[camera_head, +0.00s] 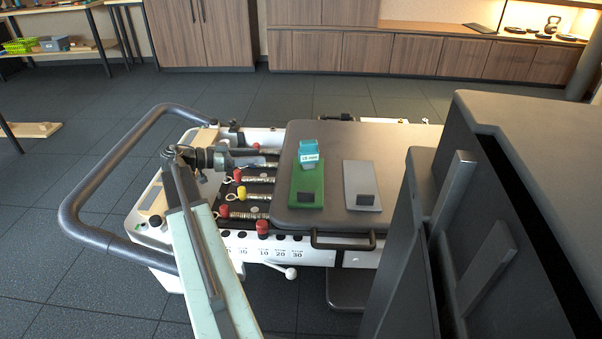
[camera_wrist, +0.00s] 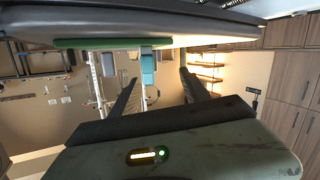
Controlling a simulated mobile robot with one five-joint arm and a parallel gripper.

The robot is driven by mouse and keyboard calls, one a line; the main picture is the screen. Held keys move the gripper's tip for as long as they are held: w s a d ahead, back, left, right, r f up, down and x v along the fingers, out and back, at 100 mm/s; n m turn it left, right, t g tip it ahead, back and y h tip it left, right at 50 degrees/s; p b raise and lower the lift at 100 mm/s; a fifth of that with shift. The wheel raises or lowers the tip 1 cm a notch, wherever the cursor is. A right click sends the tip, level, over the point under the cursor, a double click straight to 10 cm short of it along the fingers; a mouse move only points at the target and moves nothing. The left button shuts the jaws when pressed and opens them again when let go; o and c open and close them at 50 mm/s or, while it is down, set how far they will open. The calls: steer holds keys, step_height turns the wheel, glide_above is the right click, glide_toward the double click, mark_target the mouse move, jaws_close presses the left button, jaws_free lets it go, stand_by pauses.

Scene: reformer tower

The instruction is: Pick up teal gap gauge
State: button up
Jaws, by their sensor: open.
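The teal gap gauge (camera_head: 308,154) is a small block with a white label. It stands on the far half of a green board (camera_head: 307,180) on the dark padded carriage (camera_head: 335,147). My gripper (camera_head: 248,158) is left of the gauge and apart from it. In the wrist view, which is upside down, the gauge (camera_wrist: 147,66) hangs from the green board (camera_wrist: 100,43). My gripper (camera_wrist: 158,78) shows two dark fingers spread open, with the gauge beyond and between them in the picture. Nothing is held.
A grey board (camera_head: 360,180) with a black block lies right of the green one. Springs with red and yellow knobs (camera_head: 241,193) sit left of the carriage. A dark curved bar (camera_head: 75,205) rounds the reformer's left end. A large dark structure (camera_head: 480,220) blocks the right.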

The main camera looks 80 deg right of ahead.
mark_target(317, 149)
steer(key=s+d+m+g, duration=0.1)
steer(key=s, duration=0.3)
steer(key=s+d+r+m+g+y+b, duration=0.1)
steer(key=s+d+m, duration=0.1)
steer(key=s, duration=0.2)
steer(key=s+d+m+g, duration=0.1)
steer(key=s, duration=0.3)
steer(key=shift+d+r+g+y, duration=0.25)
steer(key=shift+g+y, duration=0.05)
steer(key=shift+y, duration=0.1)
steer(key=shift+s+r, duration=0.2)
steer(key=shift+s, duration=0.1)
steer(key=x, duration=0.5)
steer(key=f+b+x, duration=0.1)
steer(key=x, duration=0.1)
steer(key=shift+s, duration=0.2)
jaws_close()
